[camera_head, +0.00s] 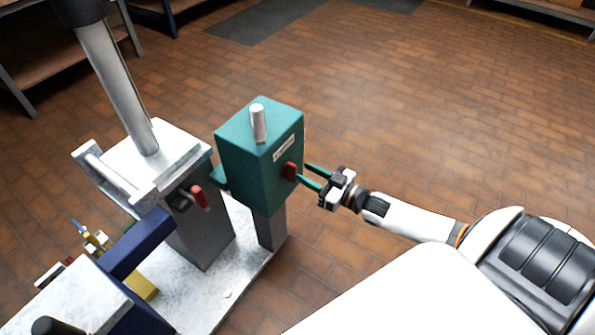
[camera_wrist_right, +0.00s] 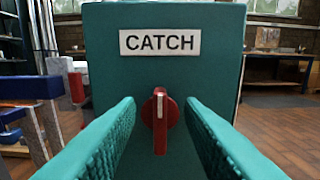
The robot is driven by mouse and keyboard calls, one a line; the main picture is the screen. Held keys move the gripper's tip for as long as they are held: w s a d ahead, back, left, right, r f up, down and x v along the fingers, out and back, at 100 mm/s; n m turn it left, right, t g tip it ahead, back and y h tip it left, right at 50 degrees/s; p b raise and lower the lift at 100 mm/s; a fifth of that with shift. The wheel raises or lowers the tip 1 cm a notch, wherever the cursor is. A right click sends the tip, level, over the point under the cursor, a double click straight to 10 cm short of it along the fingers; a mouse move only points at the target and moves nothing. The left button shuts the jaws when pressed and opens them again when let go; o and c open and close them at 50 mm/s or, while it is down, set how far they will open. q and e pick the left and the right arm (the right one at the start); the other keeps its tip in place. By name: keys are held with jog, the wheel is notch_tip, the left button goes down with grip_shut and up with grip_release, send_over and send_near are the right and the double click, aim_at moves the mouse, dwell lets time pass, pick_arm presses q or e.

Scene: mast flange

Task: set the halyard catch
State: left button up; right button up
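The halyard catch is a teal box (camera_head: 262,160) on a grey post, with a light peg on top. Its white label reads CATCH in the right wrist view (camera_wrist_right: 160,42). A red knob (camera_wrist_right: 160,121) with a white mark sits on its face below the label, its long side upright; it also shows in the head view (camera_head: 289,171). My right gripper (camera_head: 305,175) is open, its teal fingers pointing at the knob. In the right wrist view the fingers (camera_wrist_right: 162,135) stand apart on either side of the knob, with gaps. My left gripper is not in view.
A grey pedestal (camera_head: 200,225) with a red-handled lever (camera_head: 198,197) and a tall mast (camera_head: 120,90) stands left of the catch. A dark blue beam (camera_head: 137,243) and yellow parts lie nearer. The tiled floor to the right is clear.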

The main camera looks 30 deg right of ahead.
aim_at(296, 168)
jog(key=shift+b+x, duration=0.3)
jog(key=shift+x, duration=1.65)
grip_shut()
